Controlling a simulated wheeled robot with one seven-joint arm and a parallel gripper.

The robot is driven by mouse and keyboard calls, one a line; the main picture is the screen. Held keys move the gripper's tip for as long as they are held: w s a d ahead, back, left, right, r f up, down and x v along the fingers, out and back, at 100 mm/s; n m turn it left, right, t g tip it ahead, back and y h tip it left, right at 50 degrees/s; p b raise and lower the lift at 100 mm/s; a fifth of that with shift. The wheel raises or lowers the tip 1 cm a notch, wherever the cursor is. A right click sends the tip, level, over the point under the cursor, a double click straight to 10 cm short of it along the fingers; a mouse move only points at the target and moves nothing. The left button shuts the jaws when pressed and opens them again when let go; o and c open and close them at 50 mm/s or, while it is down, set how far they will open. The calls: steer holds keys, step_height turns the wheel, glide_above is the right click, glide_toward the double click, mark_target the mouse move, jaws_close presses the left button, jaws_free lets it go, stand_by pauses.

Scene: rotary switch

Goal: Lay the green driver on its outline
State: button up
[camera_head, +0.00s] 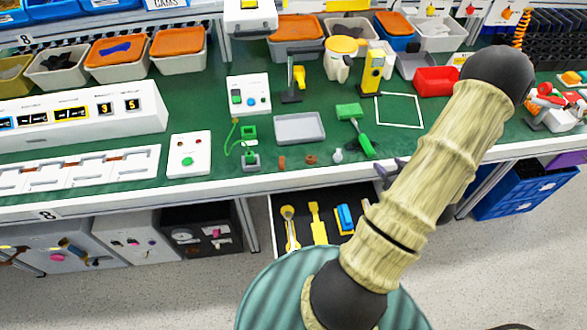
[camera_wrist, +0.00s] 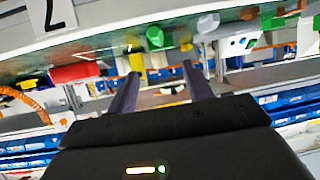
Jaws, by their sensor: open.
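A green-handled tool (camera_head: 365,145), which seems to be the green driver, lies near the bench's front edge. Its pale shaft runs up to a green block (camera_head: 349,110). My gripper (camera_head: 388,171) is mostly hidden behind my arm, just to the right of the handle and near the edge. In the wrist view my gripper (camera_wrist: 160,70) is open with nothing between its fingers. A green rounded end (camera_wrist: 155,38) shows beyond the fingertips, possibly the handle. An open drawer (camera_head: 266,208) below the bench holds yellow tool shapes (camera_head: 318,223) and a blue item (camera_head: 346,217). I cannot tell which outline is the driver's.
A white square outline (camera_head: 421,97) marks the green bench top. A grey tray (camera_head: 299,127), a yellow device (camera_head: 373,70) and a red bin (camera_head: 437,80) stand around. Small parts (camera_head: 310,159) lie along the front edge. My arm crosses the drawer's right side.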

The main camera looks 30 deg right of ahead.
steer(key=w+a+r+n+g, duration=0.1)
steer(key=w+a+r+g, duration=0.2)
steer(key=w+a, duration=0.3)
steer(key=w+a+r+n+g, duration=0.1)
steer(key=w+a+r+g, duration=0.2)
steer(key=w+a, duration=0.35)
steer(key=s+a+r+g+y, duration=0.1)
steer(key=s+a+r, duration=0.1)
steer(key=a, duration=0.5)
steer(key=s+a+r+g+y, duration=0.1)
steer(key=s+a+r, duration=0.1)
steer(key=s+a, duration=0.2)
steer(key=s+a+r+g, duration=0.2)
steer(key=s+a, duration=0.1)
steer(key=a, duration=0.7)
steer(key=shift+r+y, duration=0.15)
steer(key=shift+y, duration=0.25)
steer(key=shift+o, duration=0.4)
